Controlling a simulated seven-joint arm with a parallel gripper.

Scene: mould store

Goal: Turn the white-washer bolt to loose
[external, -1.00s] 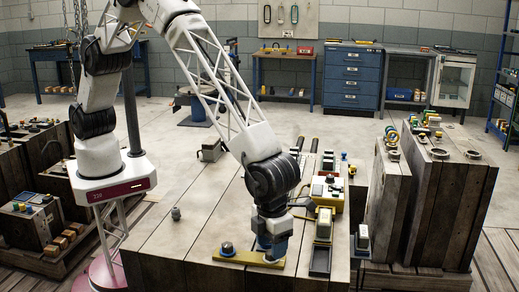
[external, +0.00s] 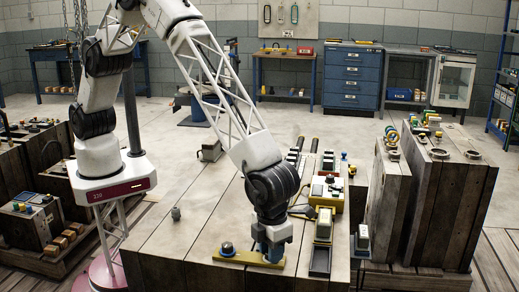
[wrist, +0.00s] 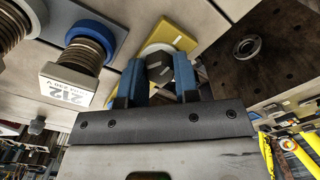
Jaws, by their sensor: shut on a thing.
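The white-washer bolt shows in the wrist view as a dark bolt head (wrist: 159,69) with a white mark on it. A white washer (wrist: 154,49) rings it, on a yellow plate (wrist: 172,34). My gripper (wrist: 160,74) has its blue fingers on both sides of the head and is shut on it. In the external view my gripper (external: 273,256) is down at the right end of the yellow plate (external: 232,257) and hides this bolt. The mark's setting cannot be read.
A yellow-framed panel (external: 324,196) and a dark tray (external: 320,262) lie to the right of my gripper. The bench top at left is mostly clear.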

